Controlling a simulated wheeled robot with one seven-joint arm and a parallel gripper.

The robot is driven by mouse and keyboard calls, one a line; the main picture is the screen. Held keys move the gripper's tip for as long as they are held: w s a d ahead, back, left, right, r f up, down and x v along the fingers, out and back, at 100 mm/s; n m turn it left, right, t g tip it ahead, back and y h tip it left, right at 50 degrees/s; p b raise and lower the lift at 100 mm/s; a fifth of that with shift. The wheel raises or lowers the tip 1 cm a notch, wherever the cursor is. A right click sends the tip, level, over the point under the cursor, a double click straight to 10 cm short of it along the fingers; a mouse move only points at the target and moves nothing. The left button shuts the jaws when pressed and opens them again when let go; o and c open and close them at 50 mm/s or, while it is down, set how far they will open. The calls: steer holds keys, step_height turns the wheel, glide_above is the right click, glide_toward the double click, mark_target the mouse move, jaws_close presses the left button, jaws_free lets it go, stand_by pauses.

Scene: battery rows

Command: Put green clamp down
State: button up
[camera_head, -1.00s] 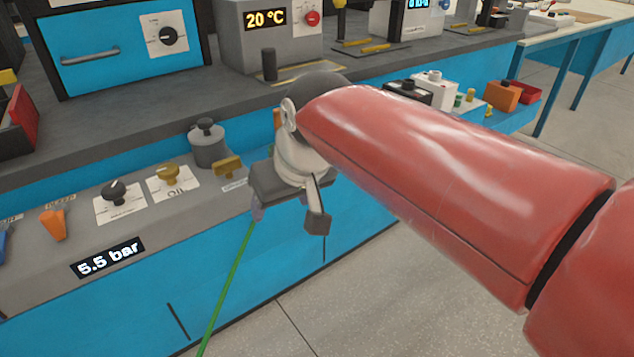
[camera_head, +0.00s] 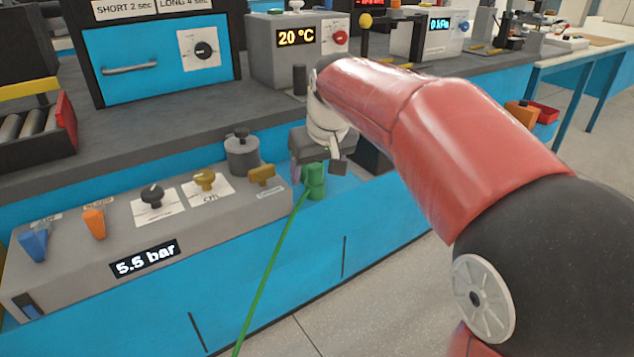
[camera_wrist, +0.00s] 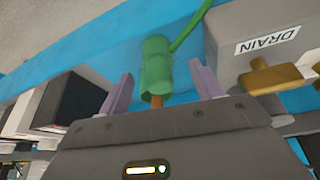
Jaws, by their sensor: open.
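The green clamp (camera_head: 315,182) is a small green cylinder with a green cable (camera_head: 268,270) running from it. In the head view it is at the blue ledge, just right of the grey control panel. My gripper (camera_head: 317,169) is just above it. In the wrist view the green clamp (camera_wrist: 157,68) shows between the two spread purple fingers of my gripper (camera_wrist: 161,85), with gaps on both sides. A short orange-brown piece (camera_wrist: 157,102) shows at its near end. I cannot tell exactly what the clamp rests on.
The grey panel (camera_head: 215,230) with knobs, a DRAIN label (camera_wrist: 268,40) and a brass handle (camera_wrist: 275,75) is close beside my gripper. Black and white boxes (camera_wrist: 70,100) are on the other side in the wrist view. A 20 °C unit (camera_head: 285,65) stands on the bench behind.

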steer(key=x, duration=0.2)
steer(key=shift+w+f, duration=0.1)
steer(key=shift+f, duration=0.2)
steer(key=c, duration=1.2)
steer(key=shift+r, duration=0.1)
